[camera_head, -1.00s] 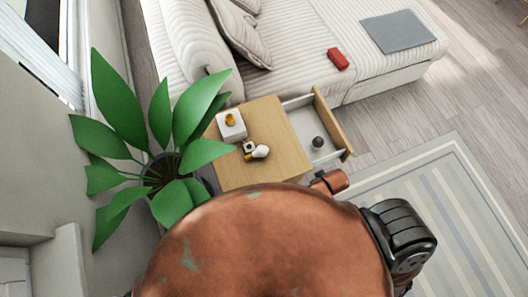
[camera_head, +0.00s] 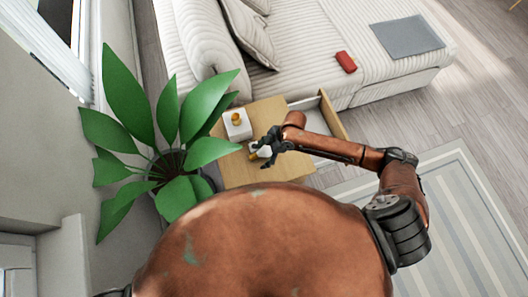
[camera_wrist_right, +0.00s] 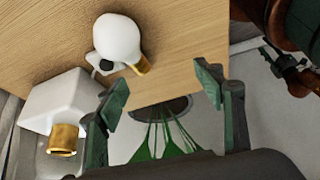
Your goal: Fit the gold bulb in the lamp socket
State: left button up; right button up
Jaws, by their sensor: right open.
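The bulb (camera_wrist_right: 118,38) is white and round with a gold base (camera_wrist_right: 142,66). It lies on its side on the wooden tabletop. A white block lamp (camera_head: 238,128) with a gold socket (camera_head: 236,118) on it stands at the table's back left; it also shows at the lower left of the right wrist view (camera_wrist_right: 65,100). My right gripper (camera_wrist_right: 162,92) is open and empty, its fingers apart beyond the bulb's gold base, not touching it. In the head view the gripper (camera_head: 266,148) is over the table and partly hides the bulb. My left gripper is out of view.
A small white piece with a dark spot (camera_wrist_right: 104,66) sits against the bulb. The table's drawer (camera_head: 316,120) is open on the right, under my forearm. A leafy plant (camera_head: 165,150) crowds the table's left. The sofa (camera_head: 310,45) stands behind.

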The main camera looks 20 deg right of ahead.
aim_at(267, 148)
jog(key=shift+n+g+h, duration=0.3)
jog(key=shift+n+h, duration=0.1)
jog(key=shift+n, duration=0.2)
jog(key=w+d, duration=0.1)
jog(key=d, duration=0.1)
jog(key=w+d+r, duration=0.1)
jog(key=w+d, duration=0.2)
jog(key=shift+d+r, duration=0.25)
jog(key=shift+d, duration=0.1)
jog(key=b+x, duration=0.1)
jog(key=x, duration=0.6)
jog(key=shift+a+f, duration=0.1)
jog(key=shift+f, duration=0.2)
jog(key=shift+r, duration=0.1)
jog(key=c, duration=1.3)
